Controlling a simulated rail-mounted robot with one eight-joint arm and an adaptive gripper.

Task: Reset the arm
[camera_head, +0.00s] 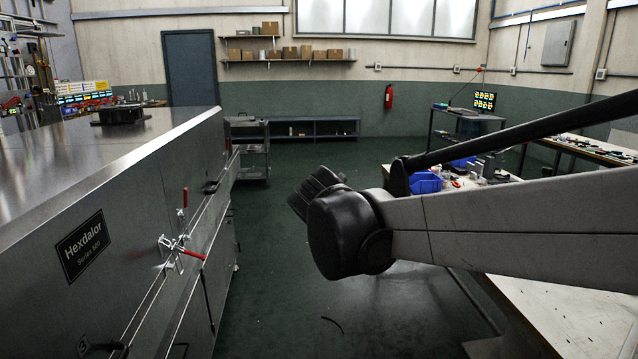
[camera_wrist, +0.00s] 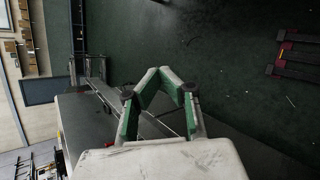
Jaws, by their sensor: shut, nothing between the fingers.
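My gripper (camera_wrist: 174,77) shows in the wrist view with its green and grey fingers drawn together at the tips. Nothing is held between them. It hangs over dark green floor, with the steel machine to its left in that view. In the head view my arm reaches in from the right edge to mid-picture and ends in a black joint. The gripper's fingers cannot be made out there. The steel Hexdalor dryer (camera_head: 120,230) stands at the left, apart from my arm. Its red-handled clamp (camera_head: 181,245) is on the side facing the aisle.
A workbench (camera_head: 570,310) runs below my arm at the right, with blue bins (camera_head: 425,183) further back. A wheeled rack (camera_head: 250,150) stands beyond the dryer. The aisle floor (camera_head: 270,290) between is mostly clear. A red and black pallet truck (camera_wrist: 298,54) shows in the wrist view.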

